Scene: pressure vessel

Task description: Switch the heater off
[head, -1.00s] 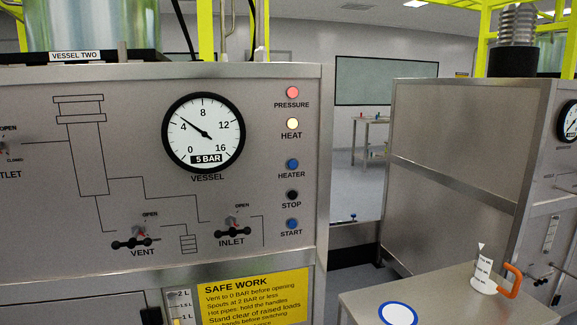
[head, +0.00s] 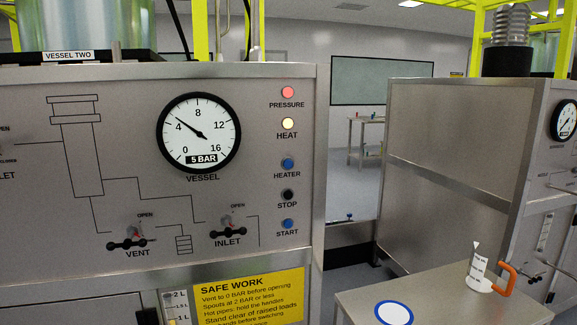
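The blue HEATER button (head: 287,164) is on the right side of the steel panel (head: 60,220) of vessel two. Above it the HEAT lamp (head: 288,123) glows pale yellow and the PRESSURE lamp (head: 288,92) shows pinkish red. Below it are the black STOP button (head: 287,195) and the blue START button (head: 288,224). The round gauge (head: 199,133) has its needle a little past 4 and a plate reading 5 BAR. Neither of my grippers is in the head view.
The VENT valve (head: 133,242) and INLET valve (head: 226,228) sit low on the panel, above a yellow SAFE WORK sign (head: 248,295). At right, a steel table (head: 440,292) bears a white jug with an orange handle (head: 483,274) and a blue-rimmed white disc (head: 394,313).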

